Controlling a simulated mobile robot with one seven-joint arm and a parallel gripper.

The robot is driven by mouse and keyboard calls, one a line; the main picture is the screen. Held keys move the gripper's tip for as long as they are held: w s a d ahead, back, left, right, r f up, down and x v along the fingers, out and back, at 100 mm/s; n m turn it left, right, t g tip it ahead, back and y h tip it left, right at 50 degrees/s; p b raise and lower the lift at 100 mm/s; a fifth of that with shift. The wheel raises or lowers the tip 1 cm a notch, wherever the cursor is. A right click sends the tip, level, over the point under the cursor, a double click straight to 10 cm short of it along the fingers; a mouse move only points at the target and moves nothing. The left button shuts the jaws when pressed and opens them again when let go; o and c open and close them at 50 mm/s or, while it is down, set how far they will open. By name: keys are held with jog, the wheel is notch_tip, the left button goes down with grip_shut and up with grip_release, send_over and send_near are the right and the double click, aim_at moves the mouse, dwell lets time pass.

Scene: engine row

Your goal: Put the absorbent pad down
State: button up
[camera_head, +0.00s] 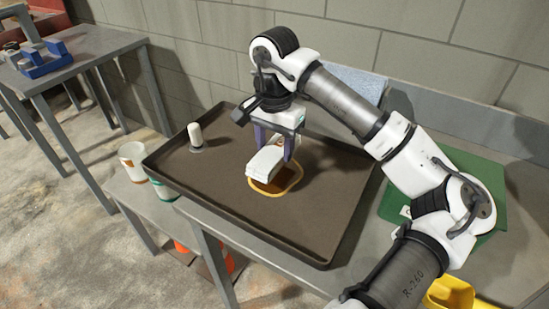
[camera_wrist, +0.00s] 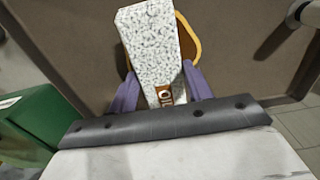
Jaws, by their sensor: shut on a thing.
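The absorbent pad (camera_head: 265,164) is a white block held by my gripper (camera_head: 275,153) in the head view. My gripper's purple fingers are shut on its sides. In the wrist view the pad (camera_wrist: 152,48) is speckled white with a small brown label, between the fingers (camera_wrist: 158,92). Below it, a yellow-rimmed brown patch (camera_head: 288,186) lies on the dark tray (camera_head: 222,166). The pad covers part of this patch. I cannot tell whether the pad touches it. The patch's yellow edge (camera_wrist: 190,42) also shows in the wrist view.
A white cylinder (camera_head: 196,135) stands on the tray's left part. Two cups, one pale (camera_head: 133,160) and one white-green (camera_head: 163,185), are left of the tray. A green board (camera_head: 485,190) and a yellow container (camera_head: 450,293) are at right. The tray's front right is clear.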

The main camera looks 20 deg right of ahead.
aim_at(274, 160)
jog(key=shift+f, duration=2.15)
jog(key=shift+f, duration=0.1)
jog(key=shift+f, duration=0.15)
jog(key=o, duration=1)
jog(key=shift+c, duration=0.2)
jog(key=shift+r, duration=0.2)
notch_tip(274, 160, up, 12)
jog(key=shift+r, duration=0.1)
